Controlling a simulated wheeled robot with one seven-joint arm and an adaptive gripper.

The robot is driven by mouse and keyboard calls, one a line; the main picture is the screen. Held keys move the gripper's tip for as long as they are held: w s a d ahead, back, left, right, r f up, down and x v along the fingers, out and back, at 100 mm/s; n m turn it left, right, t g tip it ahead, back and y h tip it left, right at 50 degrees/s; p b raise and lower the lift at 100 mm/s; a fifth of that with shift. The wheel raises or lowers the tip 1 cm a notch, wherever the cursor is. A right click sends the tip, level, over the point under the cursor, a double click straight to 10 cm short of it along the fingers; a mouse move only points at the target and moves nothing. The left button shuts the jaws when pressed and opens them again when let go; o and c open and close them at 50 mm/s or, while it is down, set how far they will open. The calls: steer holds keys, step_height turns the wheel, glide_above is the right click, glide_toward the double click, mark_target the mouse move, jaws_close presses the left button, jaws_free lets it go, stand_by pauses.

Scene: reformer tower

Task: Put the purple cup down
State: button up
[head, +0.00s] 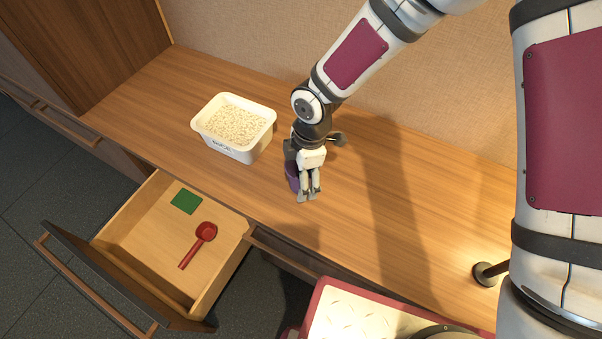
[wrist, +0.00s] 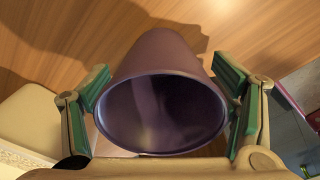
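The purple cup (wrist: 160,60) is between the two green-padded fingers of my gripper (wrist: 168,105), with its open rim facing the wrist camera. Its inside looks dark and empty. The pads sit close against both sides of the cup. In the head view my gripper (head: 309,196) is over the wooden counter (head: 400,215), near its front edge. Only a small part of the cup (head: 292,177) shows there, behind the fingers. I cannot tell whether its base touches the counter.
A white tub of pale grains (head: 232,151) stands left of my gripper. Below it, an open drawer (head: 150,240) holds a red scoop (head: 205,233) and a green square (head: 186,201). A dark round-based stand (head: 484,275) is at the right. The counter between is clear.

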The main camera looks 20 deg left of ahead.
step_height(320, 180, up, 12)
steer(key=d+p, duration=0.1)
steer(key=p, duration=0.3)
steer(key=shift+w+p, duration=0.35)
steer(key=shift+w, duration=0.05)
steer(key=shift+d, duration=0.1)
steer(key=s+d+r+m+t+h, duration=0.1)
steer(key=d+r+m+h, duration=0.1)
steer(key=d+r+m, duration=0.65)
steer(key=s+d+r+m+t+h, duration=0.15)
steer(key=d+r+m, duration=0.25)
steer(key=d+r, duration=0.8)
steer(key=s+d+r+m+y, duration=0.1)
steer(key=s+d+r+m, duration=0.1)
steer(key=s+d+m, duration=0.3)
steer(key=s+d+r+m+g+y, duration=0.1)
steer(key=s+d+m, duration=0.5)
steer(key=s, duration=0.8)
steer(key=shift+s+d+r+m, duration=0.25)
steer(key=shift+d+r+m, duration=0.1)
steer(key=shift+m, duration=0.6)
